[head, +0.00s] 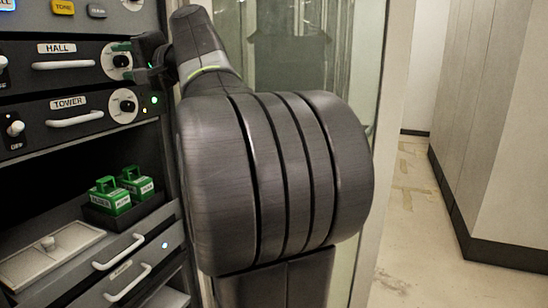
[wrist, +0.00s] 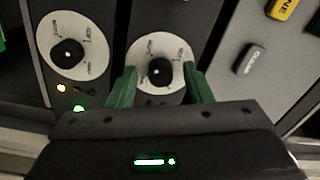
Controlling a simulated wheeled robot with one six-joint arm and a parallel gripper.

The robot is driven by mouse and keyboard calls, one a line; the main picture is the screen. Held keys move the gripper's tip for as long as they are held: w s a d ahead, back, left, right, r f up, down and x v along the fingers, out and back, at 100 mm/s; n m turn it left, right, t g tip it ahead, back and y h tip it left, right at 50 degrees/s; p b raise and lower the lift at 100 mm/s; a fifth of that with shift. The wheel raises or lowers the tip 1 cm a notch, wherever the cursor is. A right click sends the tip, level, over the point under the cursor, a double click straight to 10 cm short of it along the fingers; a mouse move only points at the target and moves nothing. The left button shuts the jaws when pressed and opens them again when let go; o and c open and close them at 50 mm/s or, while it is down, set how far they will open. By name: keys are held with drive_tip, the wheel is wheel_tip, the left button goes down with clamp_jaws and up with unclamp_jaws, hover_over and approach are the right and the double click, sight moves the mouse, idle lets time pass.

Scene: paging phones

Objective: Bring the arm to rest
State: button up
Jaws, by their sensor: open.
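My gripper (head: 121,61) is at the round dial of the HALL panel (head: 82,64), on the left of the head view. In the wrist view its two green fingers (wrist: 161,87) are spread apart, one on each side of the dial's black knob (wrist: 159,71). Gaps show between the fingers and the knob, and nothing is held. How far the fingertips are from the dial face I cannot tell. My arm stretches forward and fills the middle of the head view.
The TOWER panel (head: 72,118) with its own dial is just below. Green blocks (head: 110,197) sit in a dark tray on a shelf under it. Drawers with white handles (head: 119,251) are lower. A glass door (head: 305,70) stands behind my arm. Open floor (head: 405,240) lies right.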

drive_tip(key=shift+m+p, duration=0.4)
drive_tip(key=shift+m, duration=0.4)
